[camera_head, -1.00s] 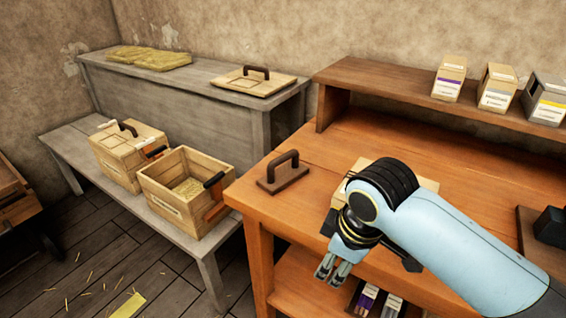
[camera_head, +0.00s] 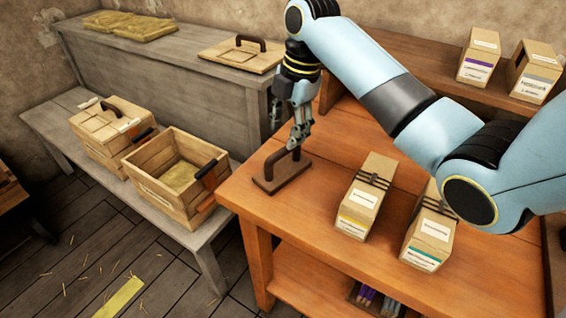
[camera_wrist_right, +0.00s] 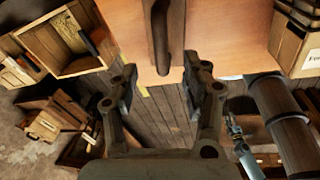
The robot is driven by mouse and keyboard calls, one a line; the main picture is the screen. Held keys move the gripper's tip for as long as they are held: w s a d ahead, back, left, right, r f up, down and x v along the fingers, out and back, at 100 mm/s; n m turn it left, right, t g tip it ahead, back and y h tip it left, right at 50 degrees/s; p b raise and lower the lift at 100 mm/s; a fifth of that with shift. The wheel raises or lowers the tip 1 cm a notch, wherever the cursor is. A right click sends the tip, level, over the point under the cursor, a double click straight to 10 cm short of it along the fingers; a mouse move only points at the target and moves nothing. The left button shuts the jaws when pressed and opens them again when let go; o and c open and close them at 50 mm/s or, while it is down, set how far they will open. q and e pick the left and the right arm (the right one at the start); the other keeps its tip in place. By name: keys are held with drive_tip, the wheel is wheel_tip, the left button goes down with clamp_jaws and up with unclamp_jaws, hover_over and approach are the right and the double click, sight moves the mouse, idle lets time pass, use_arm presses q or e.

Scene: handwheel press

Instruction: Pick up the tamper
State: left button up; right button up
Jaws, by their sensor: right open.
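The tamper (camera_head: 279,176) is a dark brown flat block with an upright arched handle. It stands on the orange wooden table near its left edge. My right gripper (camera_head: 287,130) is open and empty, pointing down just above the tamper's handle. In the right wrist view, the tamper's handle (camera_wrist_right: 165,35) reaches from the top edge to between the open fingertips (camera_wrist_right: 160,80). I see no contact between the fingers and the handle. My left gripper is not in view.
Two strapped cartons (camera_head: 362,197) stand on the table right of the tamper. An open wooden crate (camera_head: 158,192) and a lidded one (camera_head: 92,150) sit on the grey bench at left. A wooden lid (camera_head: 232,58) lies on the grey shelf behind. More cartons stand on the raised shelf.

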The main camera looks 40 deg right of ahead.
sight(284, 149)
drive_tip(key=shift+w+f, duration=0.2)
drive_tip(key=shift+f, duration=0.8)
drive_tip(key=f, duration=0.5)
drive_tip(key=shift+w+a+f, duration=0.1)
drive_tip(key=shift+w+a, duration=0.1)
drive_tip(key=shift+c, duration=0.3)
clamp_jaws()
